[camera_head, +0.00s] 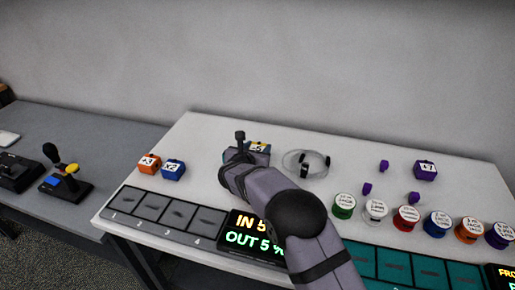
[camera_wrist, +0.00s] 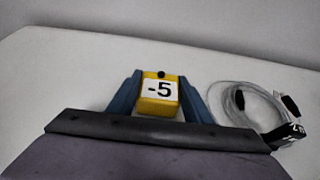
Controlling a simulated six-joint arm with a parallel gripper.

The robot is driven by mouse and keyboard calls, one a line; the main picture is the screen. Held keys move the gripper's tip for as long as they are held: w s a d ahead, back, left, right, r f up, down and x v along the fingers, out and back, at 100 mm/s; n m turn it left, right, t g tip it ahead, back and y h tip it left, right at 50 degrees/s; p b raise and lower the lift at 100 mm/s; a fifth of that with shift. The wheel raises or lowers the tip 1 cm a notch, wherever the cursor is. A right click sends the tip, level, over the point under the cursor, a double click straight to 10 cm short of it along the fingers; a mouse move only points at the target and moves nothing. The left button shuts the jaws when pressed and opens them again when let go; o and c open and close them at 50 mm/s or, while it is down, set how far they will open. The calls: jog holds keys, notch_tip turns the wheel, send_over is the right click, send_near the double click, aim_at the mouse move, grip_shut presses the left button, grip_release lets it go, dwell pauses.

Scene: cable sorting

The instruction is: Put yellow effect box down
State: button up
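The yellow effect box (camera_wrist: 160,107) carries a white label reading "-5". In the wrist view it sits between the two blue fingers of my gripper (camera_wrist: 160,95), which flank it closely on both sides. In the head view, my gripper (camera_head: 258,147) is over the back middle of the white table, and the box (camera_head: 257,146) is mostly hidden behind my wrist. I cannot tell whether the box touches the table.
An orange box (camera_head: 149,164) and a blue box (camera_head: 173,169) stand left, behind grey numbered slots (camera_head: 165,216). A coiled cable (camera_head: 306,163) lies just right of my gripper. A purple box (camera_head: 425,170), purple connectors and several coloured spools (camera_head: 406,218) are further right.

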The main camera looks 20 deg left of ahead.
jog(key=o, duration=0.4)
jog(key=shift+o, duration=0.2)
jog(key=shift+r+p, duration=0.25)
jog(key=shift+p, duration=0.05)
jog(key=b+v, duration=0.2)
jog(key=v, duration=1)
